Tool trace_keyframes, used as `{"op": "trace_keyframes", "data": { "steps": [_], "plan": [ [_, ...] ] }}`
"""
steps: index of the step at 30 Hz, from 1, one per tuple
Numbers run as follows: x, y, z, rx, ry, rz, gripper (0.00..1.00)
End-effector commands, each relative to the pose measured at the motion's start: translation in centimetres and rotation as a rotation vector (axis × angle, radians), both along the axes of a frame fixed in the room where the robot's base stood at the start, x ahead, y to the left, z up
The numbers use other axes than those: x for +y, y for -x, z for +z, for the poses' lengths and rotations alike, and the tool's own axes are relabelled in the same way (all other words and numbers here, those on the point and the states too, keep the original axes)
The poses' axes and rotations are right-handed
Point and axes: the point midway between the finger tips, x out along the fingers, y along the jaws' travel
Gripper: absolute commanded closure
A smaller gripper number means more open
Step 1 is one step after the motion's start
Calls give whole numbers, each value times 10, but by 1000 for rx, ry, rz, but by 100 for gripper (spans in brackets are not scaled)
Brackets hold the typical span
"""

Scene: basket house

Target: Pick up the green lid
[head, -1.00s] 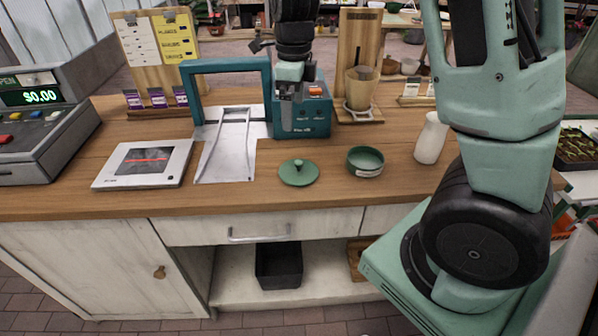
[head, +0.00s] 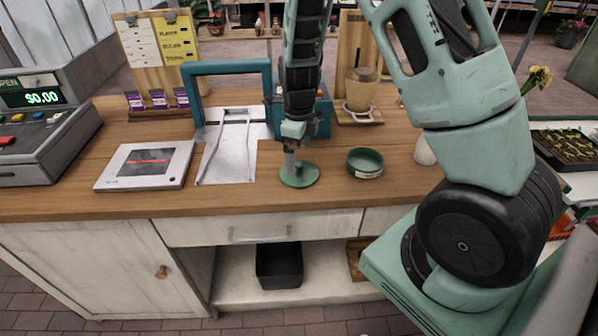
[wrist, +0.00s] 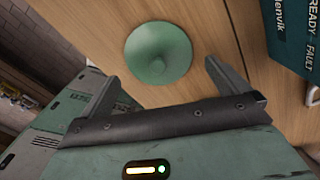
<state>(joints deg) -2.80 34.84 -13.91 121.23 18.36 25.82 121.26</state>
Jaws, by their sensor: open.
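The green lid (head: 300,175) is a round disc with a small knob, lying flat on the wooden counter. It also shows in the wrist view (wrist: 158,52). My gripper (head: 290,166) hangs down just above the lid, seen over its left part in the head view. In the wrist view the fingers of my gripper (wrist: 160,72) are spread apart, with the lid lying beyond and between them. Nothing is held. Whether a finger touches the lid I cannot tell.
A green bowl (head: 365,162) stands right of the lid. A white vase (head: 425,152) is partly behind my arm. The teal machine (head: 322,112) stands behind my gripper.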

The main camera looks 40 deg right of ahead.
Motion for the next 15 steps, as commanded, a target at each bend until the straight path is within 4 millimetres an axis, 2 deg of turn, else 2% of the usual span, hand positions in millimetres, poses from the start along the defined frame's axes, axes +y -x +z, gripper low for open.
{"op": "trace_keyframes", "data": {
  "steps": [7, 15],
  "plan": [
    [1, 5, -35, 5, 0, 0, 0],
    [1, 4, -44, 0, 0, 0, 0]
  ]
}}
